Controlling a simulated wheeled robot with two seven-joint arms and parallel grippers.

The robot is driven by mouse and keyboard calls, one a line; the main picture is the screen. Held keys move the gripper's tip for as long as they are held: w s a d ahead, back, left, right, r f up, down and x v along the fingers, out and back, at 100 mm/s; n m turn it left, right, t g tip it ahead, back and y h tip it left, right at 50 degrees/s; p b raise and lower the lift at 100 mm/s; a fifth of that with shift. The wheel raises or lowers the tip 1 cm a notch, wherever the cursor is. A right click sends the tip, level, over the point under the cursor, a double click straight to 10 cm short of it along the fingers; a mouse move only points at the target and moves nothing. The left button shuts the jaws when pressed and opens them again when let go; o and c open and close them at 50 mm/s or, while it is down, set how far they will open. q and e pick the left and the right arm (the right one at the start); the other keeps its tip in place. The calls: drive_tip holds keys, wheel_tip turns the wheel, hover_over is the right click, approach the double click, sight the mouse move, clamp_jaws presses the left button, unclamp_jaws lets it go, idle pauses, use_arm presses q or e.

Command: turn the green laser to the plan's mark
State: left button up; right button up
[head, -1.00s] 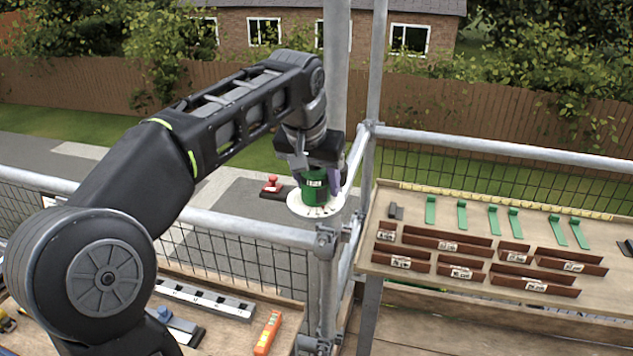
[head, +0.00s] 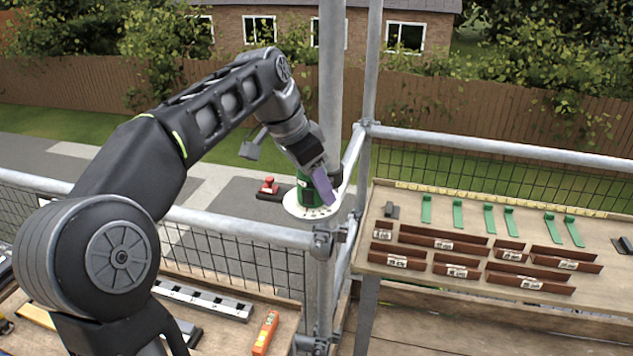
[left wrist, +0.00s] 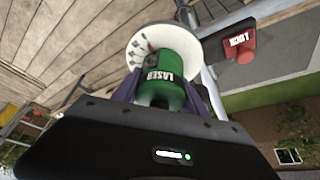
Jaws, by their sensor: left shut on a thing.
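The green laser (head: 305,193) stands on a round white dial plate (head: 297,211) with dark marks, by the scaffold corner post. In the left wrist view the laser (left wrist: 167,65) shows a "LASER" label, and the white plate (left wrist: 139,47) carries several dark marks on its left part. My left gripper (head: 322,186) is shut on the laser from above, tilted, with its purple-grey fingers on either side of it. The fingers hide part of the laser in the head view. My right gripper is not in view.
A red lock block (head: 269,186) sits behind the plate; it also shows in the left wrist view (left wrist: 240,45). Scaffold rails and a post (head: 325,270) stand close by. The right bench (head: 400,262) holds brown tiles and green strips. An orange level (head: 265,333) lies at the front.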

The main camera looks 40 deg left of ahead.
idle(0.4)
use_arm(q)
drive_tip(key=o, duration=1.4)
drive_tip(key=shift+r, duration=0.1)
